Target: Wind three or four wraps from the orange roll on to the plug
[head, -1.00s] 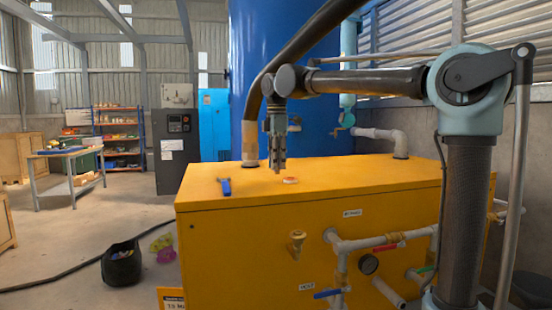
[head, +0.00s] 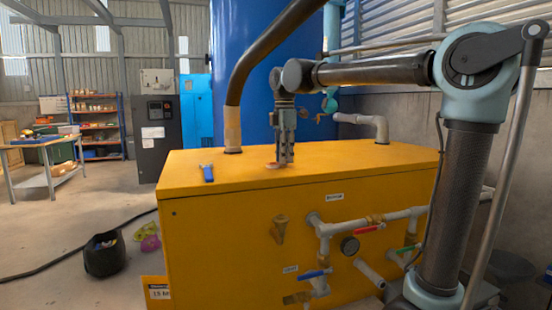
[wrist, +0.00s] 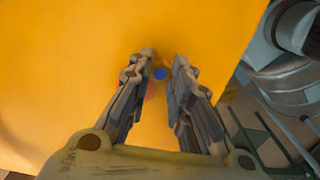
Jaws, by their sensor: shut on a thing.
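My gripper (head: 285,157) points straight down just above the top of the yellow cabinet. Its fingers also show in the wrist view (wrist: 163,65), with a small gap between the tips. A small round blue thing (wrist: 160,74) shows in that gap, held between the tips; it looks like the plug, though most of it is hidden. The orange roll (head: 273,166) lies flat on the cabinet top, close to the left of the fingertips. In the wrist view the orange roll (wrist: 150,91) is partly covered by the left finger.
The yellow cabinet (head: 240,220) has pipes and valves on its front. A thick dark hose (head: 250,70) rises at the back left, and a grey pipe (head: 381,128) at the back right.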

